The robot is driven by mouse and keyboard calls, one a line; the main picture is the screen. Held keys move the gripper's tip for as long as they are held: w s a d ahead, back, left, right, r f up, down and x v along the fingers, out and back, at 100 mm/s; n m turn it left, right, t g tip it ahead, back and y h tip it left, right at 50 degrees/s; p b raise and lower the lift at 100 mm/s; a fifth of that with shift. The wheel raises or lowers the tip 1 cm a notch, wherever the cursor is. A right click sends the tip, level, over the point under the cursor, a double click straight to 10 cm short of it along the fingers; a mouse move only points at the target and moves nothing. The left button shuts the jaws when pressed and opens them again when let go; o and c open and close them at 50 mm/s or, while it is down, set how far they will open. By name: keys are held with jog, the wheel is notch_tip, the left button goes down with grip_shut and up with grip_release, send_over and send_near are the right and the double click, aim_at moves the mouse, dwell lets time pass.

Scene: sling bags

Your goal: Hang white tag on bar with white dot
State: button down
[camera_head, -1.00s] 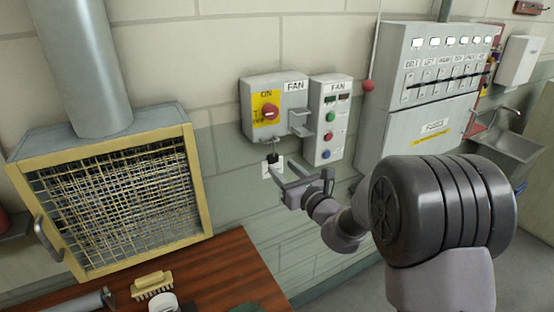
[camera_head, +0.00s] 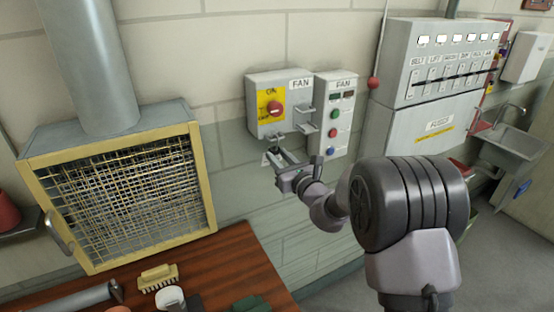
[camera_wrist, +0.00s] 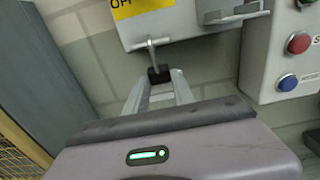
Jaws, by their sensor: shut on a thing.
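My gripper (camera_head: 282,163) is at the wall just below the grey FAN switch box (camera_head: 262,124). In the wrist view its two fingers (camera_wrist: 159,84) are around a small black piece (camera_wrist: 158,74) at their tips. A white tag (camera_head: 266,159) shows beside the fingers in the head view, partly hidden by them. A thin metal bar (camera_wrist: 152,46) reaches from the box's underside down toward the black piece; I cannot tell whether they touch. A second, larger metal bracket (camera_head: 307,121) sticks out to the right. No white dot can be made out on either.
The button panel (camera_head: 336,115) is close on the right. A yellow-framed mesh cage (camera_head: 120,195) stands at the left. A wooden table (camera_head: 232,262) below holds a brush (camera_head: 158,277) and other items. The wall under the boxes is free.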

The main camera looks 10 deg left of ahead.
aim_at(278, 147)
jog(key=shift+s+d+r+p, duration=0.25)
jog(key=shift+s+r+p, duration=0.15)
jog(key=shift+r, duration=0.35)
jog(key=shift+s+d+r+p, duration=0.25)
jog(key=shift+s+r+p, duration=0.1)
jog(key=shift+r, duration=0.35)
jog(key=b+v, duration=0.1)
jog(key=v, duration=0.5)
jog(key=shift+b, duration=0.4)
jog(key=shift+s+d, duration=0.1)
